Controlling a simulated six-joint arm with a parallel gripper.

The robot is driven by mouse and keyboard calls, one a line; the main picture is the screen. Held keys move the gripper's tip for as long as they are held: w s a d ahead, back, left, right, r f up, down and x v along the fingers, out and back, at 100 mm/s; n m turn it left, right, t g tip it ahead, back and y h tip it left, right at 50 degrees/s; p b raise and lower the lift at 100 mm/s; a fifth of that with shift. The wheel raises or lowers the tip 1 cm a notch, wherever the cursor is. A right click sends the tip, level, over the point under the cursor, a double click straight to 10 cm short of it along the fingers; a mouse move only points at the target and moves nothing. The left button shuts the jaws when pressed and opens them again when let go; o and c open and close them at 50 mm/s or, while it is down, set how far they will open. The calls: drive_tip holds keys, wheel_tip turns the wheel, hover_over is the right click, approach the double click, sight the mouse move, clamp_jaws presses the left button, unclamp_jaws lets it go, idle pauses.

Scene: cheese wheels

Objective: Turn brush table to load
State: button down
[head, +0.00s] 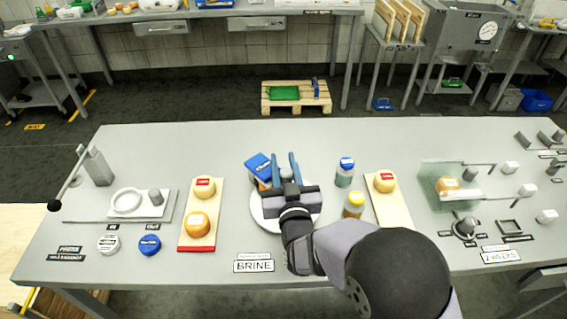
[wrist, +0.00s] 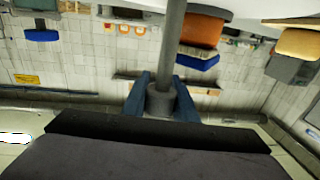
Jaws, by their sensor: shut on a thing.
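The round white table (head: 262,222) lies near the middle of the bench, partly hidden by my gripper and arm. A blue-topped brush (head: 258,165) stands at its back left, with a bit of orange under it. In the wrist view the blue brush (wrist: 197,60) has its bristles against an orange cheese wheel (wrist: 203,30). My gripper (head: 284,166) is over the table; its blue fingers (wrist: 160,95) are shut on a grey knob (wrist: 160,103) on a grey bar (wrist: 173,40). No load mark is readable.
Cheeses on a left board (head: 185,244) and a right board (head: 391,212) flank the table. A blue-capped jar (head: 344,177) and a yellow-capped jar (head: 353,206) stand close to its right. A BRINE sign (head: 254,263) is in front. The bench behind is clear.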

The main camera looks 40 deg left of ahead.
drive_tip(key=shift+m+t+h+b, duration=0.3)
drive_tip(key=shift+m+t+h, duration=0.3)
drive_tip(key=shift+t, duration=0.1)
drive_tip(key=shift+w+d+m+t+h, duration=0.15)
drive_tip(key=shift+m+t+h, duration=0.3)
drive_tip(key=shift+h, duration=0.1)
drive_tip(key=shift+w+d+m+t+h, duration=0.15)
drive_tip(key=shift+m+t+h, duration=0.3)
drive_tip(key=shift+h, duration=0.1)
drive_tip(key=shift+w+d+f+m+t+h+b, duration=0.15)
drive_tip(key=shift+d+m+t+h+b, duration=0.3)
drive_tip(key=shift+m+h, duration=1.35)
drive_tip(key=shift+w+d+r+m+t+h+b, duration=0.2)
drive_tip(key=shift+d+m+t+h, duration=0.6)
drive_tip(key=shift+h, duration=1.65)
drive_tip(key=shift+w+d+f+m+t+h+b, duration=0.15)
drive_tip(key=shift+m+t+h+b, duration=0.25)
drive_tip(key=shift+m+h, duration=1.55)
drive_tip(key=shift+s+d+m+g+h+b, duration=0.15)
drive_tip(key=shift+m+h+b, duration=0.15)
drive_tip(key=shift+h, duration=0.4)
drive_tip(key=shift+d+m+g+h+b, duration=0.15)
drive_tip(key=shift+m+h+b, duration=0.1)
drive_tip(key=shift+h, duration=0.45)
drive_tip(key=shift+d+m+h, duration=0.15)
drive_tip(key=shift+m+h, duration=0.15)
drive_tip(key=shift+h, duration=0.2)
drive_tip(key=c, duration=1.4)
unclamp_jaws()
drive_tip(key=shift+s, duration=0.2)
